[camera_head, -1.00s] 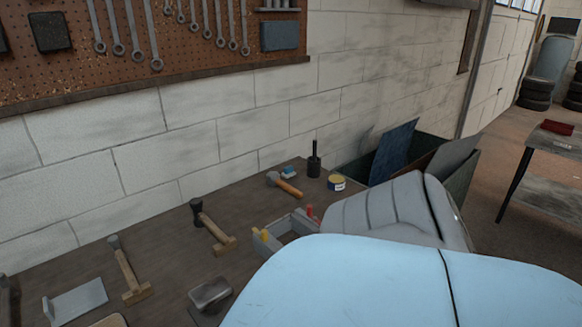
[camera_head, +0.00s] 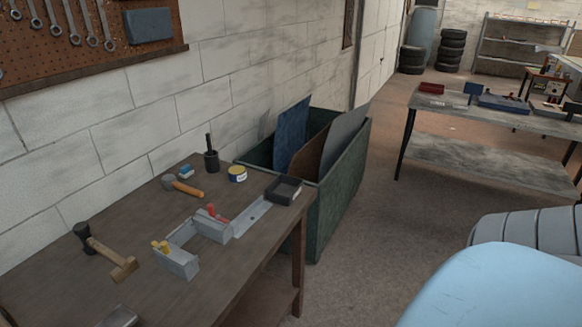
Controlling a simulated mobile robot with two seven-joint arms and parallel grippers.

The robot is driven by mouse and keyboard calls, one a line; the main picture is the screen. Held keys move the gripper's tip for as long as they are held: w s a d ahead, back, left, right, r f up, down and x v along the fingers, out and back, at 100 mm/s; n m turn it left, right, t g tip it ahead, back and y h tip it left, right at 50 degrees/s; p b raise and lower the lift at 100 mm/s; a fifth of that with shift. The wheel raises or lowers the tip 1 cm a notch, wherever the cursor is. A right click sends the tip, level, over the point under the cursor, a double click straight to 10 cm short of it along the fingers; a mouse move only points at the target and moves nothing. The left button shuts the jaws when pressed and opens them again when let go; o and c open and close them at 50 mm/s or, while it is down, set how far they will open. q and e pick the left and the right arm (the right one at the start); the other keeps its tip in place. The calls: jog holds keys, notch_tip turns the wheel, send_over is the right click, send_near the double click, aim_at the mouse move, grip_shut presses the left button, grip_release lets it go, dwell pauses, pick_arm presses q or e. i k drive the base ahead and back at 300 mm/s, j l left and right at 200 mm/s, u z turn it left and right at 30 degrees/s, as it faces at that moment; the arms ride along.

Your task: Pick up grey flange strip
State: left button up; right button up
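A flat light-grey strip (camera_head: 252,216) lies on the wooden bench (camera_head: 215,287), near its right edge, and looks like the grey flange strip. Its left end meets a grey block-like frame (camera_head: 213,227), and its far right end reaches a dark tray (camera_head: 284,190). I cannot tell whether the strip is joined to the frame. Red and yellow clamp-like parts (camera_head: 162,246) sit on the frame. Neither gripper is in view; only light-blue and grey parts of my own body show at the lower right.
A mallet (camera_head: 107,252), a hammer (camera_head: 183,186), a yellow tin (camera_head: 237,174) and a black pot (camera_head: 211,160) stand or lie on the bench. A green bin (camera_head: 337,198) with upright sheets adjoins its right end. Floor is open before a second table (camera_head: 480,129).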

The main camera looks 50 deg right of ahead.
aim_at(249, 217)
jog(key=z, duration=1.25)
